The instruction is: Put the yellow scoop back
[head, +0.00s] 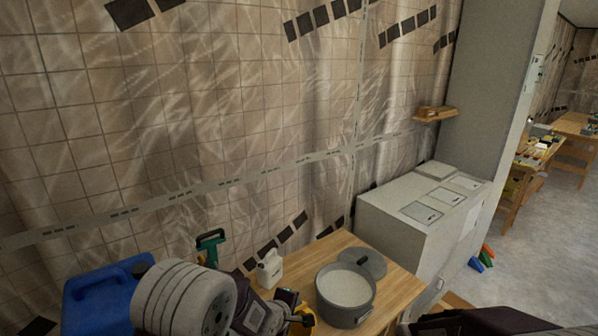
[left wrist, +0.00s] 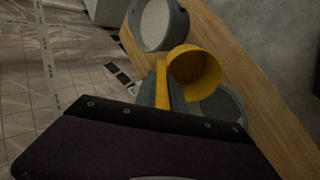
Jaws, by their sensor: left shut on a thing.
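The yellow scoop (head: 308,322) is in my left gripper (head: 288,304), above the near part of the wooden table. In the left wrist view the scoop's round cup (left wrist: 197,66) shows. Its handle (left wrist: 162,84) is between the fingers of my left gripper (left wrist: 163,92). In the head view my arm hides part of the scoop. A grey pot (head: 345,307) with pale contents stands just right of the scoop; it also shows in the left wrist view (left wrist: 135,24). My right gripper is not in view.
A white jug (head: 270,270), a green-handled tool (head: 209,246) and a blue canister (head: 100,299) are by the wall. A grey disc (head: 370,262) is behind the pot. A grey cabinet (head: 395,222) adjoins the wooden table (head: 398,282). A small wooden shelf (head: 436,114) is above.

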